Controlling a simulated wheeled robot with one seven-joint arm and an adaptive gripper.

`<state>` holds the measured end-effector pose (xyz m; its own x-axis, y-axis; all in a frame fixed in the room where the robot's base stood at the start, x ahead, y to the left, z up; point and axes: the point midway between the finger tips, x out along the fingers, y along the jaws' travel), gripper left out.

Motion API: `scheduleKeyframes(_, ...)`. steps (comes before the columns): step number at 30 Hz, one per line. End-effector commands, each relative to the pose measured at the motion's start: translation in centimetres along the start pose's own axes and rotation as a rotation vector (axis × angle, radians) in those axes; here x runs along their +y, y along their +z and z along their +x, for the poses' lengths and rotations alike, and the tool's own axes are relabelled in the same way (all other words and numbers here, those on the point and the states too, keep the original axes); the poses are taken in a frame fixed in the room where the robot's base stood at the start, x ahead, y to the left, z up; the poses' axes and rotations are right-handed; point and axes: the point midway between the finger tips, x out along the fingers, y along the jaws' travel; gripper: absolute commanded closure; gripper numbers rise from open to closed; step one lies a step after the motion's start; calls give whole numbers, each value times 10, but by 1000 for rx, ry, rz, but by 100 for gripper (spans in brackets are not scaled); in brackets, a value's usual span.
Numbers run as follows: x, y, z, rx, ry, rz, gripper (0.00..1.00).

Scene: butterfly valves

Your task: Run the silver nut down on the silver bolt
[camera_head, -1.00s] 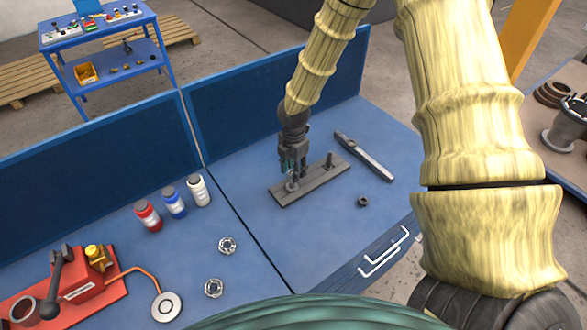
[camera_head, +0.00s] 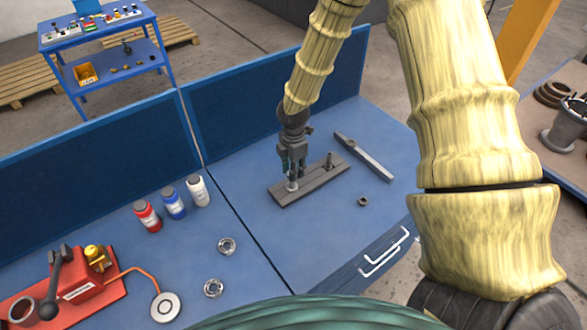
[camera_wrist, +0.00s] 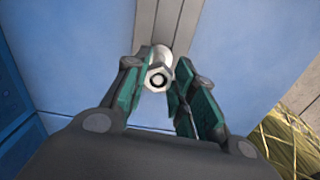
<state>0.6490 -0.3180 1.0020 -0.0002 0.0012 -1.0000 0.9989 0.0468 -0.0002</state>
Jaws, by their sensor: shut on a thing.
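The silver nut (camera_wrist: 157,66) shows in the wrist view between the tips of my gripper (camera_wrist: 159,84), with the end of the silver bolt (camera_wrist: 158,80) in its middle. My gripper is shut on the nut. In the head view my gripper (camera_head: 292,180) points down over the left end of a dark grey base plate (camera_head: 316,183). The silver piece (camera_head: 292,187) shows small below the fingertips there. How far down the thread the nut sits cannot be told.
A dark bolt (camera_head: 330,160) stands at the plate's right end. A dark nut (camera_head: 363,201) and a long grey tool (camera_head: 365,158) lie to the right on the blue bench. Bottles (camera_head: 174,203) and two flanged rings (camera_head: 227,246) are to the left.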

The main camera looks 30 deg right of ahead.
Motion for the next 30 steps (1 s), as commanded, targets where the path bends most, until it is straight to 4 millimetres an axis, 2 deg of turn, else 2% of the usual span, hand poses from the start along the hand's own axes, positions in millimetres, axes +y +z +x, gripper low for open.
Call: scheduleKeyframes(30,-4,-7,-2,2,5,1481,100)
